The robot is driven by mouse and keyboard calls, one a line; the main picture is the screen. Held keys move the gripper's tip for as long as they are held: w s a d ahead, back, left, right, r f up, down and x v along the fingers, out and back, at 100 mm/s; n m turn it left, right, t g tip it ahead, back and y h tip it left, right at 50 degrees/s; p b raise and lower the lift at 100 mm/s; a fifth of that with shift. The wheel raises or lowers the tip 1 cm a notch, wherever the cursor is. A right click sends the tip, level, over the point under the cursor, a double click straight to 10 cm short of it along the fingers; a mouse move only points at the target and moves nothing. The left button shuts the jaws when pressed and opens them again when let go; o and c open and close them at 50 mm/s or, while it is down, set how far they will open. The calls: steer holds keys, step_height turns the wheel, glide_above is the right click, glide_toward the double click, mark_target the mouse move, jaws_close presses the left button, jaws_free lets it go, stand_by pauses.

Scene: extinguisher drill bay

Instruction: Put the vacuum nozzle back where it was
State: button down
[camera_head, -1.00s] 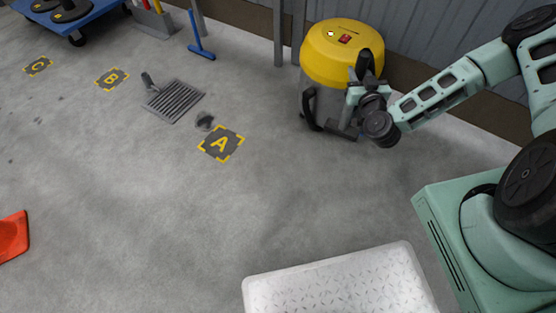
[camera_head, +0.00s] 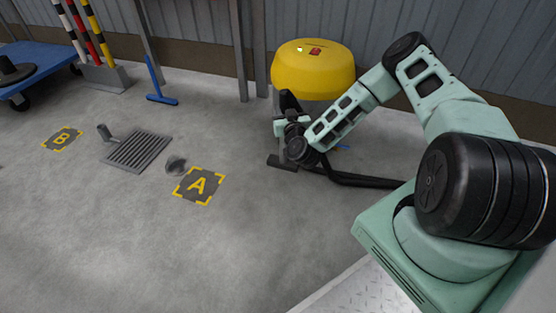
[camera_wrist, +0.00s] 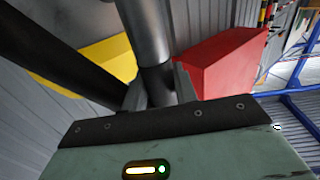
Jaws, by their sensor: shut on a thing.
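The yellow-topped vacuum (camera_head: 313,70) stands against the back wall. My gripper (camera_head: 284,124) is in front of its left side. In the wrist view, my gripper (camera_wrist: 157,92) is shut on a grey tube, the vacuum nozzle's wand (camera_wrist: 146,32). The nozzle's flat dark foot (camera_head: 282,163) shows below my gripper in the head view, at or close above the floor; I cannot tell if it touches. A black hose (camera_head: 365,181) runs to the right behind my arm. My arm and gripper hide the vacuum's lower part and much of the wand.
Floor mark A (camera_head: 199,186), a dark lump (camera_head: 176,165), a floor grate (camera_head: 137,151) and mark B (camera_head: 62,139) lie to the left. A blue T-shaped tool (camera_head: 159,88) leans by a post. A blue trolley (camera_head: 35,68) stands far left. The front-left floor is clear.

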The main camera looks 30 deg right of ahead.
step_height(320, 180, down, 9)
steer(key=b, duration=0.4)
steer(key=shift+b, duration=0.35)
steer(key=c, duration=1.1)
jaws_free()
steer(key=shift+f, duration=0.1)
